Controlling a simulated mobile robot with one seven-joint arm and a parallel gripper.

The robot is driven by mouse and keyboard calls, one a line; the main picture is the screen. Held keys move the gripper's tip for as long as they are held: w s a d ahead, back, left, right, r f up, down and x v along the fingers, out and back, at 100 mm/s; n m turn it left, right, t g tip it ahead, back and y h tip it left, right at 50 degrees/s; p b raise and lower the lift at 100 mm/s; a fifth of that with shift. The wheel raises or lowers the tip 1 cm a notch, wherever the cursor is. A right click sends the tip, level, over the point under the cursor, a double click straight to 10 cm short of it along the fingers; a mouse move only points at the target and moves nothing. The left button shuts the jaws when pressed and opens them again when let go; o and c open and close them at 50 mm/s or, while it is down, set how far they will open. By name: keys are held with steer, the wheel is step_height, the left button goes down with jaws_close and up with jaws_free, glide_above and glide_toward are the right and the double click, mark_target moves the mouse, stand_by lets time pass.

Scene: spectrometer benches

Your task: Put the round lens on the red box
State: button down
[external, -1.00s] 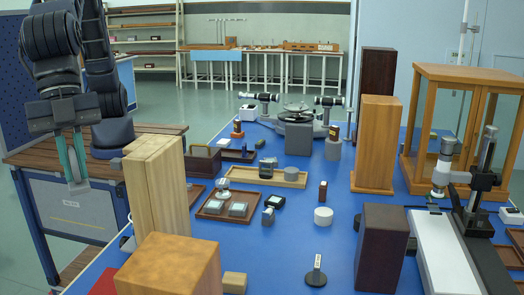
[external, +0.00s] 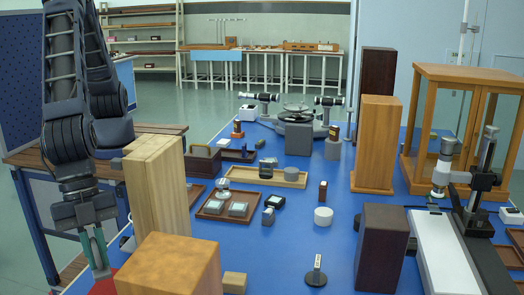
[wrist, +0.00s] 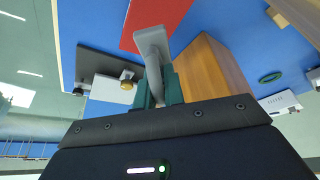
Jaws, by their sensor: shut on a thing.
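My gripper (external: 98,258) is low at the left edge of the blue bench, its green fingers pointing down. In the wrist view, the gripper (wrist: 157,86) is shut on a light grey piece (wrist: 151,42) with a stem between the fingers. Its round face does not show, so I cannot confirm that it is the round lens. The red box (wrist: 172,14) shows as a flat red area behind the held piece. It also shows in the external view (external: 104,287), just below the fingertips and partly hidden. I cannot tell whether the piece touches it.
A tall pale wooden block (external: 156,190) and a lower wooden block (external: 172,268) stand close to the right of my gripper. A wooden trolley (external: 25,158) is at the left. Trays and instruments cover the middle of the bench.

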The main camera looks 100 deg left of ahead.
mark_target(118, 262)
steer(key=shift+f, duration=2.6)
steer(key=shift+f, duration=0.15)
steer(key=c, duration=1.5)
jaws_free()
steer(key=v, duration=1.2)
